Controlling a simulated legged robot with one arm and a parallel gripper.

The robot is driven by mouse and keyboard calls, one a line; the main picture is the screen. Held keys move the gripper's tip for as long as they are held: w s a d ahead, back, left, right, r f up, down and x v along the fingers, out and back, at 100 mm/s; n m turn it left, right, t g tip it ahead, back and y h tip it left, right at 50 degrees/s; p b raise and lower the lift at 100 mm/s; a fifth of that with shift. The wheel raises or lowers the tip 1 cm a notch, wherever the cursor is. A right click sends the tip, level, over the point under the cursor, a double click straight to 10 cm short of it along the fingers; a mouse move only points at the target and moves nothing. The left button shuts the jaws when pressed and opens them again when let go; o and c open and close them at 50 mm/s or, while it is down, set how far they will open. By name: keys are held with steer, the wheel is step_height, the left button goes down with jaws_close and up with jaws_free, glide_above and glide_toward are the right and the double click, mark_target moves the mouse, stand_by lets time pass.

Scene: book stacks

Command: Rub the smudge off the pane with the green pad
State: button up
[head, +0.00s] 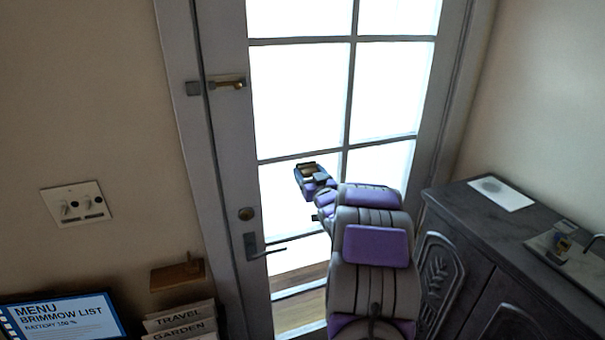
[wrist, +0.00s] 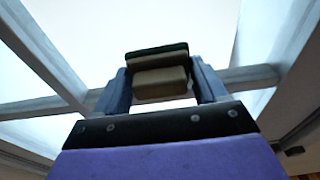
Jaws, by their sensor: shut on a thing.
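My gripper (head: 314,181) is shut on a pad (wrist: 158,80), a block with a dark green layer and a tan layer. In the wrist view the pad sits between the two fingers of my gripper (wrist: 160,92). In the head view my gripper is raised in front of the glazed door, well left of the cabinet. A flat white pane (head: 511,198) lies on the cabinet top at the right. A grey round smudge (head: 490,185) shows on its upper left part. The pad is apart from the pane.
The glazed door (head: 226,150) has a lever handle (head: 262,249). A switch plate (head: 76,203) and a small wooden shelf (head: 177,275) are on the left wall, above signs.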

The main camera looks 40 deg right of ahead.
steer(key=shift+s+d+f+p, duration=0.1)
steer(key=shift+s+d+p, duration=0.1)
steer(key=shift+d, duration=0.3)
steer(key=shift+s+d+p, duration=0.1)
steer(key=shift+s+d, duration=0.1)
steer(key=shift+d, duration=0.3)
steer(key=shift+s+d+p, duration=0.35)
steer(key=shift+d+p, duration=0.1)
steer(key=shift+d, duration=0.4)
steer(key=shift+s+d+p, duration=0.35)
steer(key=shift+d+p, duration=0.05)
steer(key=shift+d, duration=0.45)
steer(key=shift+a, duration=0.15)
glide_toward(322, 165)
steer(key=shift+w+r+b, duration=0.3)
steer(key=shift+r+b, duration=0.15)
steer(key=shift+r, duration=0.05)
steer(key=shift+s, duration=0.15)
